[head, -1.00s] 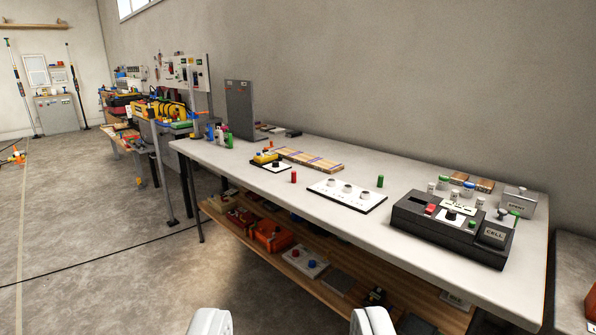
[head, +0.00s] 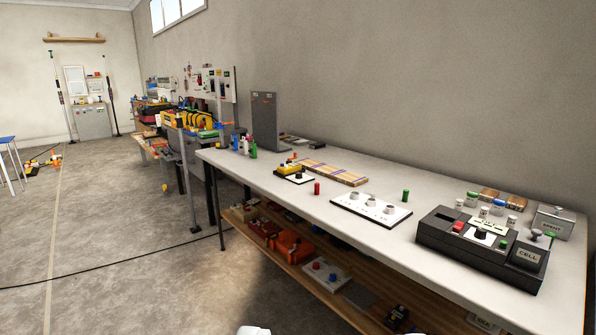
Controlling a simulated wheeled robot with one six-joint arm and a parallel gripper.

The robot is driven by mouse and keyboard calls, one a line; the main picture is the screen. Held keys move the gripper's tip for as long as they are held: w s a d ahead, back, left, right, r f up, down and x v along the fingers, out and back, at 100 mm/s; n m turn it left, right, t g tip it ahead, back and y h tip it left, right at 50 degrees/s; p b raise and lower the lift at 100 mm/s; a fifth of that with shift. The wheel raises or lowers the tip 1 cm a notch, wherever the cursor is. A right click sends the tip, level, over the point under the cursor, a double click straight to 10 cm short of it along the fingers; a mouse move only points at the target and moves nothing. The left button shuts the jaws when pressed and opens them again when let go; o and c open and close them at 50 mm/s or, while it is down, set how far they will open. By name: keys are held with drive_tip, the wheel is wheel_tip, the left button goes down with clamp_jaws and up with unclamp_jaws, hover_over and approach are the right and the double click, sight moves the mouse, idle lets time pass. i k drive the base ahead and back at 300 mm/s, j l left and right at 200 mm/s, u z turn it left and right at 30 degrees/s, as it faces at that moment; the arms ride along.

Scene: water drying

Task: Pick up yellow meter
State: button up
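A small yellow device (head: 289,169), which may be the yellow meter, sits at the far half of the white workbench (head: 330,185), on or against a white plate with a black knob. It is small and its details are hard to make out. My gripper (head: 254,330) shows only as a white tip at the bottom edge, well in front of and below the bench top, touching nothing visible. Its opening is out of frame.
On the bench are a white panel with knobs (head: 371,210), a red cylinder (head: 317,188), a green cylinder (head: 406,195) and a black CELL box (head: 480,247). A lower wooden shelf (head: 290,263) holds several items.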

sight(292, 166)
drive_tip(key=i+j, duration=0.2)
drive_tip(key=i, duration=0.4)
drive_tip(key=i+j+u, duration=0.1)
drive_tip(key=i+j, duration=0.15)
drive_tip(key=i, duration=0.35)
drive_tip(key=i+j, duration=0.15)
drive_tip(key=i, duration=0.45)
drive_tip(key=i+j+u, duration=0.1)
drive_tip(key=i, duration=0.5)
drive_tip(key=i+j, duration=0.2)
drive_tip(key=i, duration=0.45)
